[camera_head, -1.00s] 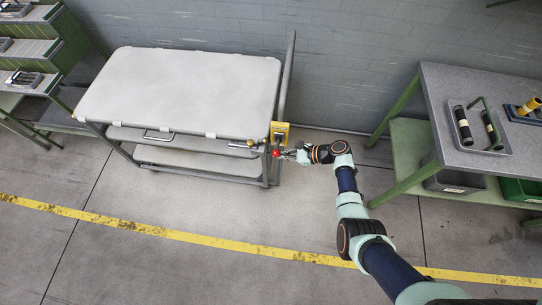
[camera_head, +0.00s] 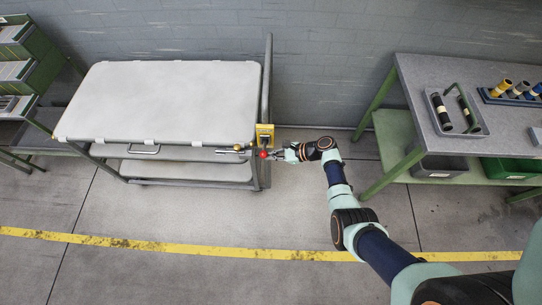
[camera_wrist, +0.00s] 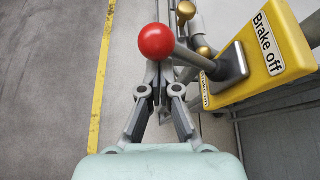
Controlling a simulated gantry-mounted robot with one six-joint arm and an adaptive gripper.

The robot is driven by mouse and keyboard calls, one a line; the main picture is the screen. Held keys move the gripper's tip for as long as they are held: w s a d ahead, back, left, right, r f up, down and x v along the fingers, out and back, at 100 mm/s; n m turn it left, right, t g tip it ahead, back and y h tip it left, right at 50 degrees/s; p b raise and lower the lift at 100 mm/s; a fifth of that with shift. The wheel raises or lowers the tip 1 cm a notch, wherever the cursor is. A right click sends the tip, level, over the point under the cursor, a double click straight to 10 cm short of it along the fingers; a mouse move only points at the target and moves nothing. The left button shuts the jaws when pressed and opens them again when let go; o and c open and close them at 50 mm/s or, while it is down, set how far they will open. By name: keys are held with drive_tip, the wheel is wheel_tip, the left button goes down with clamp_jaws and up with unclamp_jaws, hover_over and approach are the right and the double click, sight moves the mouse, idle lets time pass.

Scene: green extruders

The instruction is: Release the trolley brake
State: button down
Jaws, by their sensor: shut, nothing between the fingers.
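The trolley (camera_head: 160,98) has a pale flat top and stands against the wall. Its brake is a yellow plate (camera_head: 264,131), also in the wrist view (camera_wrist: 272,45), with a "Brake off" label at its upper end. A label at the lower end is partly hidden. The grey lever with a red ball knob (camera_wrist: 157,42) sticks out leftward from the plate, on the side of the lower label. My gripper (camera_wrist: 163,88) is shut and empty, close to the knob and lever; whether it touches them I cannot tell.
Metal rods with brass-coloured ends (camera_wrist: 186,11) run beside the lever. The trolley's upright post (camera_head: 266,80) stands behind the plate. A workbench (camera_head: 420,80) with trays stands to the right. The floor before the trolley, with a yellow line (camera_head: 180,245), is clear.

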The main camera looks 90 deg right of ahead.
wheel_tip(320, 180, down, 4)
drive_tip(key=s+b, duration=0.1)
drive_tip(key=b, duration=0.2)
drive_tip(key=d+p+v, duration=0.1)
drive_tip(key=p+v, duration=0.2)
drive_tip(key=v, duration=0.7)
drive_tip(key=shift+a+r+p, duration=0.25)
drive_tip(key=shift+r+p, duration=0.15)
